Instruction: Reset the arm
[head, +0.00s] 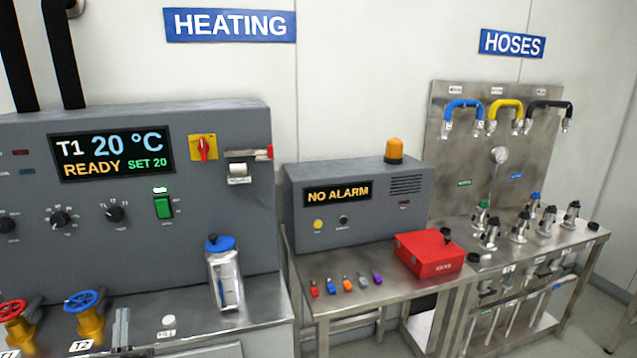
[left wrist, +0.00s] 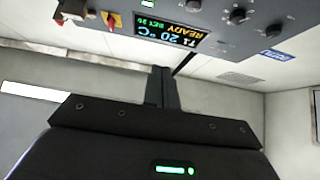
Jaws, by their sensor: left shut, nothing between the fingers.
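My left gripper (left wrist: 162,72) shows in the left wrist view. Its dark fingers are together with nothing between them, and its wide black body fills the lower part of that picture. The fingers stand apart from the grey heating panel (left wrist: 225,22), which appears upside down beyond them. I cannot make out either gripper in the head view, and my right gripper is in neither view.
In the head view the heating cabinet (head: 25,185) stands at left, with a blue-capped bottle (head: 225,275) and valve wheels (head: 85,301) before it. An alarm box (head: 300,220), a red case (head: 428,254) and the hose station (head: 462,130) stand to the right.

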